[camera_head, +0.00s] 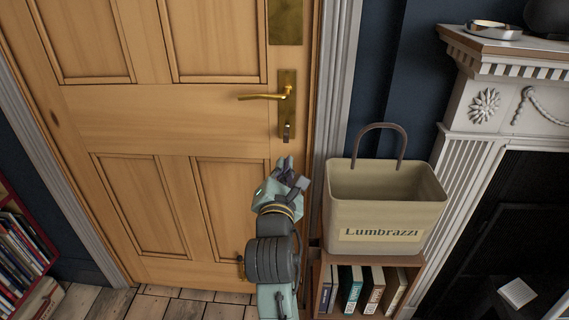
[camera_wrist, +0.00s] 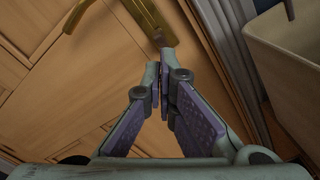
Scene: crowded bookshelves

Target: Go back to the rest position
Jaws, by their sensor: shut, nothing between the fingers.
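My gripper (camera_head: 290,170) is raised in front of the wooden door (camera_head: 130,125) in the head view, a little below the brass handle plate (camera_head: 287,105). In the wrist view my gripper (camera_wrist: 161,80) has its fingers together, with nothing held between them. The fingertips point toward the lower end of the brass plate (camera_wrist: 150,18). I cannot tell from these views how far they are from the door. The door looks closed.
A beige bag (camera_head: 385,205) marked "Lumbrazzi" stands right of my arm on a small bookshelf (camera_head: 419,280). A white fireplace surround (camera_head: 462,150) is farther right. A red bookshelf (camera_head: 12,195) stands at the far left. Wooden floor (camera_head: 160,303) shows at the bottom.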

